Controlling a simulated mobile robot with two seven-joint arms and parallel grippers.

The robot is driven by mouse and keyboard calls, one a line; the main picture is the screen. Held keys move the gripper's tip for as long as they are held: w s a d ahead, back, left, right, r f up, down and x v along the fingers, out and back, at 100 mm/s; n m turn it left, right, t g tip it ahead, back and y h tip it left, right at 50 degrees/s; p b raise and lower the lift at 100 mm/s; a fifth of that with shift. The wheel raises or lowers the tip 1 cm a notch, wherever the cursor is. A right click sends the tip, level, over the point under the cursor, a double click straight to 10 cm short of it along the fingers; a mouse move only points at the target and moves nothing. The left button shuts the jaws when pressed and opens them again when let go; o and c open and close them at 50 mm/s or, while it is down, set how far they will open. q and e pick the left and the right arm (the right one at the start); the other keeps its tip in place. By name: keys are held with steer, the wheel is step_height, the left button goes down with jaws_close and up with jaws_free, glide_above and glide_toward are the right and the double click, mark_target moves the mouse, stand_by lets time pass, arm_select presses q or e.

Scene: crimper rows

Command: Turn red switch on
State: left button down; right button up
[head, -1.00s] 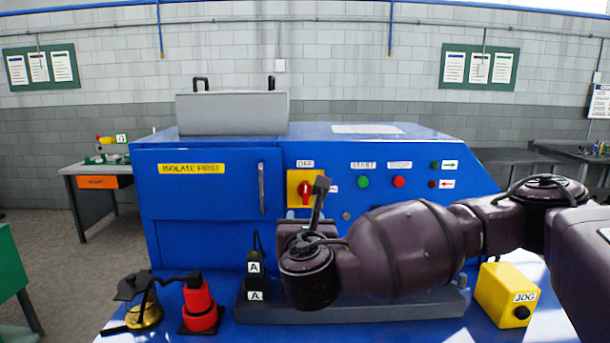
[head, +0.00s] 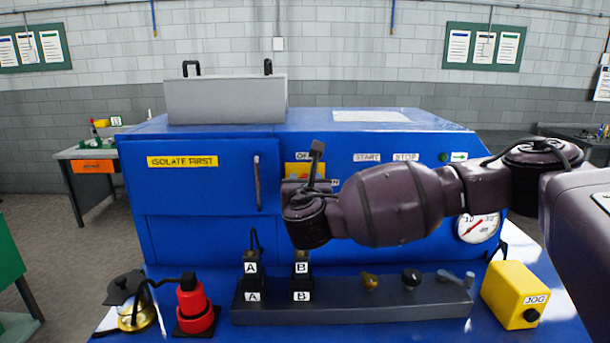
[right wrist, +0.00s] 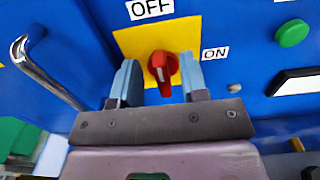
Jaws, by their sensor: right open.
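The red switch (right wrist: 162,72) is a rotary knob on a yellow plate (right wrist: 127,42) on the front of the blue machine. In the right wrist view, an OFF label (right wrist: 150,8) sits above it and an ON label (right wrist: 215,53) to its right. The knob stands roughly upright, tilted slightly. My right gripper (right wrist: 158,80) is open, with one blue-grey finger on each side of the knob; I cannot tell whether either touches it. In the head view my right arm hides the knob, and only the top of the yellow plate (head: 300,169) shows. My left gripper is not in view.
The machine has a door handle (head: 257,183) left of the switch and a green button (right wrist: 292,33) to the right. Below stand a grey bar (head: 340,308) with plugs and knobs, a red plug (head: 194,304), a brass padlock (head: 136,316) and a yellow JOG box (head: 515,294).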

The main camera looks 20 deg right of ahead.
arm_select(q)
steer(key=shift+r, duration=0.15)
arm_select(e)
steer(key=shift+x, duration=1.2)
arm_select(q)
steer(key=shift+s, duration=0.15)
arm_select(e)
jaws_close()
